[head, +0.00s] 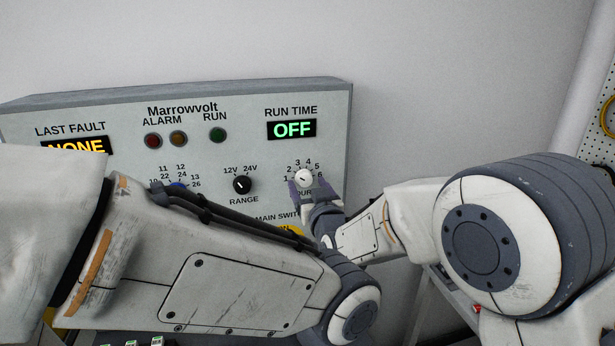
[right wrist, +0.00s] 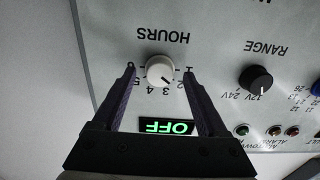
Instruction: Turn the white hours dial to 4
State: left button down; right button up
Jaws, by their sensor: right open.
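The white hours dial (head: 304,177) is on the right side of the grey panel, under the RUN TIME display reading OFF. It also shows in the right wrist view (right wrist: 160,70), upside down, with its dark pointer mark toward about 2. My right gripper (head: 307,191) is at the dial. In the right wrist view its open fingers (right wrist: 160,72) stand on either side of the dial, with a gap on each side. My left arm crosses the lower head view, and its gripper does not show.
A black RANGE knob (head: 242,185) sits left of the dial, close to my right gripper. A blue knob (head: 178,186) is farther left, partly hidden by my left arm. Red, amber and green lamps (head: 218,135) are above. A yellow part (head: 291,231) by the main switch label shows below.

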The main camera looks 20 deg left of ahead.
jog(key=shift+w+a, duration=0.35)
jog(key=shift+w, duration=0.2)
grip_shut()
jog(key=shift+f+m+b, duration=0.15)
jog(key=shift+m+b, duration=0.15)
jog(key=shift+b, duration=0.2)
jog(key=m+b, duration=1)
jog(key=b, duration=0.5)
jog(key=shift+f, duration=0.1)
jog(key=shift+r+m+b, duration=0.25)
jog(key=shift+m+b, duration=1.25)
jog(key=shift+m, duration=0.3)
